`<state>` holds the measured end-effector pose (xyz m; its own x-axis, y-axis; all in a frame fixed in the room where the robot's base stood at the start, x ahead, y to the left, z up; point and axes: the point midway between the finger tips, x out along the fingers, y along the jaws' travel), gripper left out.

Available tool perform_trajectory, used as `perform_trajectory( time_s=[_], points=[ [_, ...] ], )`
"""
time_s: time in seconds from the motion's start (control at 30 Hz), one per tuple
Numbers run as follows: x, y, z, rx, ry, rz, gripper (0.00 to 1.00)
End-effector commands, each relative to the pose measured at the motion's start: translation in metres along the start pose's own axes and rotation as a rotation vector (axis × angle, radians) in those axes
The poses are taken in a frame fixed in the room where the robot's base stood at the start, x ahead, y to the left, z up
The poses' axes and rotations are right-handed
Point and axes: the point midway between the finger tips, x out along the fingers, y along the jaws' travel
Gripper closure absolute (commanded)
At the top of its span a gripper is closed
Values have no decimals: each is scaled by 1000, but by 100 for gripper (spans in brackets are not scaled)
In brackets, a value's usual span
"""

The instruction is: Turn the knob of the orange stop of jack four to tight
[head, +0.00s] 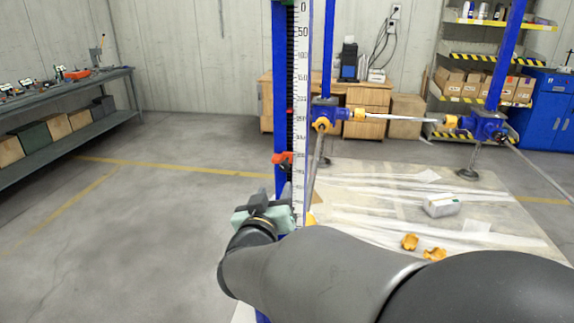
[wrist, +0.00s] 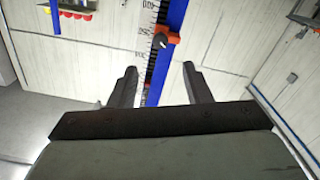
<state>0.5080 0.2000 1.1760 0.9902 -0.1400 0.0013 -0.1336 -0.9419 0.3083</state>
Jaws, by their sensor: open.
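The orange stop (head: 281,158) sits on the blue upright post (head: 279,60) beside the white measuring scale (head: 301,60). It also shows in the wrist view (wrist: 173,39), with a small dark knob (wrist: 160,41) on its near face. The knob's exact angle is hard to read. My gripper (head: 286,192) is just below the stop at the post. In the wrist view my gripper (wrist: 159,69) is open and empty, its two fingers apart on either side of the post and scale. The stop and knob lie beyond the fingertips, apart from them.
Blue jack gearboxes (head: 322,113) with orange couplings and a shaft stand to the right. A pale platform (head: 360,175) holds a small box (head: 441,204) and orange caps (head: 410,242). A workbench (head: 65,127) stands far left. The floor between is clear.

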Motion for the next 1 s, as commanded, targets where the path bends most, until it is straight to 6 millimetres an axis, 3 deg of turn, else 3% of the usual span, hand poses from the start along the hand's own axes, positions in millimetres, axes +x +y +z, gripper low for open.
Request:
perform_trajectory(
  time_s=[0.3, 0.5, 0.7, 0.97, 1.0],
  points=[
    [71, 1, 2, -3, 1, 5, 56],
    [100, 0, 1, -1, 1, 1, 56],
    [112, 0, 1, 1, -1, -1, 56],
    [113, 0, 1, 2, -1, -2, 56],
    [113, 0, 0, 2, -1, -2, 67]
  ],
)
